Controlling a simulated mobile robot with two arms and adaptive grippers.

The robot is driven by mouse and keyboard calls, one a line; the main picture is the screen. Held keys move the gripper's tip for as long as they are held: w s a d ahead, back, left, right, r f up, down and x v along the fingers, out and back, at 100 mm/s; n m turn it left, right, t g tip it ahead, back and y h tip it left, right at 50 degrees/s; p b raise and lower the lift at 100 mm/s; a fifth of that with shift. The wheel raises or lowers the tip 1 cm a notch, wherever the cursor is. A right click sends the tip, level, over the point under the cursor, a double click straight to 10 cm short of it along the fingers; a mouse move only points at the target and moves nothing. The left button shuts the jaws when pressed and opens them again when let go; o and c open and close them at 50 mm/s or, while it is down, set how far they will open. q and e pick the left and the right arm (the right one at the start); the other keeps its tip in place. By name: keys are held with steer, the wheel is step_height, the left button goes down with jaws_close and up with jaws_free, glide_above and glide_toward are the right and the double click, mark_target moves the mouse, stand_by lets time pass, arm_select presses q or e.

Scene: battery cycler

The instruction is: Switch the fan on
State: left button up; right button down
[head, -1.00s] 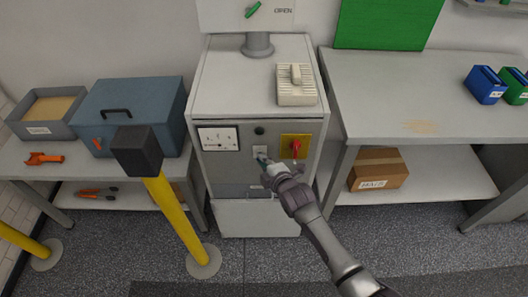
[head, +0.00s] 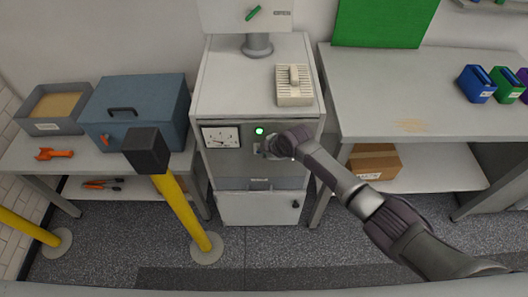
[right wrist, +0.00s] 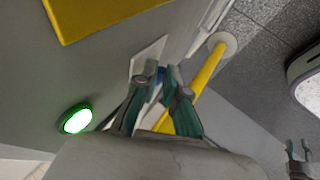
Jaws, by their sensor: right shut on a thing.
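A grey cabinet (head: 230,172) stands in the middle of the head view. A round lamp glows green (head: 259,131) on its front and also shows in the right wrist view (right wrist: 76,119). My right gripper (head: 268,151) is at the cabinet front, below and right of the lamp. In the right wrist view its fingers (right wrist: 161,76) are closed on a small switch at a white plate (right wrist: 150,56); the fingers mostly hide the switch. My left gripper (right wrist: 298,147) shows small at the lower right of the wrist view, its fingers apart.
A dial meter (head: 221,137) is left of the lamp. A yellow plate (right wrist: 95,14) is near my right gripper. A yellow post with a black head (head: 146,151) stands in front left. Benches flank the cabinet; a cardboard box (head: 375,160) is under the right one.

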stand_by(0.5)
steer(key=c, duration=1.2)
jaws_free()
steer(key=shift+w, duration=0.1)
steer(key=shift+r, duration=0.1)
steer(key=v, duration=0.7)
steer(key=shift+s+r, duration=0.2)
steer(key=shift+r, duration=0.1)
steer(key=shift+d, duration=0.15)
